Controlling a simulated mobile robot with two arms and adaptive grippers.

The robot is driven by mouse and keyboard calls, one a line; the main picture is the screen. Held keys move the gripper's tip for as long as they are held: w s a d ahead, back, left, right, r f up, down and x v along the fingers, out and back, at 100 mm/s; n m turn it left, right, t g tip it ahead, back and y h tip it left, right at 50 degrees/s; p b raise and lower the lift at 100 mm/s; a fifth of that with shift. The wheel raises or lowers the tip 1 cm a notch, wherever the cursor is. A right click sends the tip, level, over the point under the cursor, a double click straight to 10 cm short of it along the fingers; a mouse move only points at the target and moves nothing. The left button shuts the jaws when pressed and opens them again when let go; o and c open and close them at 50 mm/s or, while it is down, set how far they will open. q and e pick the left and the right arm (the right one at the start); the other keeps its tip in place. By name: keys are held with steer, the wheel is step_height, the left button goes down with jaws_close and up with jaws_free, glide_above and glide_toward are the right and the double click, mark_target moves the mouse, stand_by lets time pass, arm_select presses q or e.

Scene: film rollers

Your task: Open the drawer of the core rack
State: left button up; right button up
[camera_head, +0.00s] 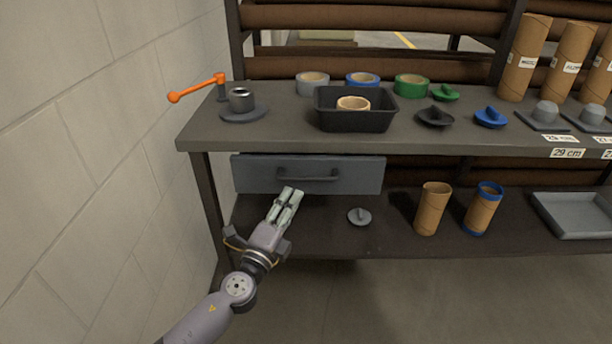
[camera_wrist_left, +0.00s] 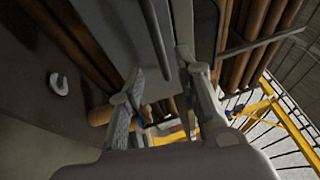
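The grey drawer (camera_head: 350,176) hangs under the left part of the rack's tabletop. Its front looks flush with the rack, so it appears shut. A dark bar handle (camera_head: 318,178) runs across the drawer front. My left gripper (camera_head: 290,192) is just in front of and below the handle's left end. In the left wrist view the gripper's two fingers (camera_wrist_left: 162,80) stand apart. A dark bar that looks like the handle (camera_wrist_left: 153,35) shows between them, with the grey drawer front (camera_wrist_left: 108,32) behind. I cannot tell whether a finger touches the bar. My right gripper is not in view.
On the tabletop (camera_head: 270,137) stand a black bin (camera_head: 355,117), tape rolls and an orange crank (camera_head: 197,88). The lower shelf holds a grey knobbed disc (camera_head: 359,216), two cardboard tubes (camera_head: 432,208) and a grey tray (camera_head: 575,215). A block wall (camera_head: 100,120) is close on the left.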

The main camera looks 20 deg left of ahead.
mark_target(306, 180)
arm_select(q)
steer(key=x, duration=0.9)
steer(key=shift+c, duration=0.4)
jaws_close()
steer(key=shift+s, duration=0.1)
